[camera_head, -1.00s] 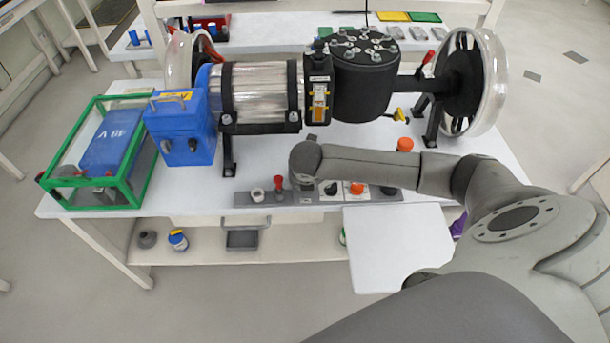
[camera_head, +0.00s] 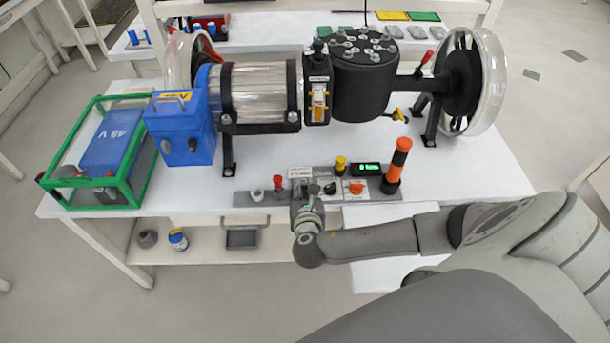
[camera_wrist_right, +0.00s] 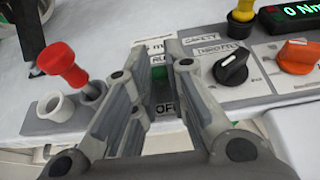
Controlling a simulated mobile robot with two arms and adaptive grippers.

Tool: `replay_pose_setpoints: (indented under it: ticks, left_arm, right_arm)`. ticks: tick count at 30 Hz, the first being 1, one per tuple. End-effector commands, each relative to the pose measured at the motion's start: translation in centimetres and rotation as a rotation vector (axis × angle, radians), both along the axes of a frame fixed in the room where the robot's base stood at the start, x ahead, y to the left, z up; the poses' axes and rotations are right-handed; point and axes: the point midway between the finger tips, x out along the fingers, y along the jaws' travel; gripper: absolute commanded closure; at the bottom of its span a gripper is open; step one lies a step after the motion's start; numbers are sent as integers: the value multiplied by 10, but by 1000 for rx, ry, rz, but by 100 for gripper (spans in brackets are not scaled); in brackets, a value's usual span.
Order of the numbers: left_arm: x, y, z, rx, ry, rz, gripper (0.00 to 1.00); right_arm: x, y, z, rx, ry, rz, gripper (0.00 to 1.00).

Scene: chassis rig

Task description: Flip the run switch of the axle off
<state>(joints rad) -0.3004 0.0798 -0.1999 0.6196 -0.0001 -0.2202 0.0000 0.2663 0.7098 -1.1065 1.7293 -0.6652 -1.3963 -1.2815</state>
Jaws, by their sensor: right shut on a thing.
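The control panel (camera_head: 265,196) lies along the front edge of the table. My right gripper (camera_head: 305,196) is over the panel, at the run switch. In the right wrist view the gripper (camera_wrist_right: 160,62) has its fingers close together over the spot with a partly covered "RU" label and an "OFF" label (camera_wrist_right: 164,108). It is shut on the run switch, which is mostly hidden between the fingers, so its position cannot be read. The axle rig (camera_head: 262,95) stands on the table behind the panel. My left gripper is not in view.
A black throttle knob (camera_wrist_right: 231,68), an orange knob (camera_wrist_right: 299,57) and a yellow button (camera_wrist_right: 243,10) are right of the fingers; a red plug (camera_wrist_right: 62,62) is left. A green display (camera_head: 367,169) and orange-black beacon (camera_head: 397,166) stand at the panel's right.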

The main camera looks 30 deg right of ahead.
Motion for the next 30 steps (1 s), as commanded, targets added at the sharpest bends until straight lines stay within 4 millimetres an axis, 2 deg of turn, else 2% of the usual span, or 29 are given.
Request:
replay_pose_setpoints:
  ticks: [21, 22, 24, 27, 30]
  left_arm:
    - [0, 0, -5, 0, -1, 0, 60]
    - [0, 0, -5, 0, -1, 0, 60]
    - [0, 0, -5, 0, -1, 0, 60]
    - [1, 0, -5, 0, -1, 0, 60]
    - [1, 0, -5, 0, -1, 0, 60]
  right_arm:
    - [-2, 1, -2, -41, -63, 0, 100]
    - [-2, 1, -2, -41, -63, 0, 84]
    - [-2, 1, -2, -41, -62, 0, 75]
    - [-2, 1, -2, -41, -62, 0, 64]
    - [-2, 1, -2, -41, -62, 0, 64]
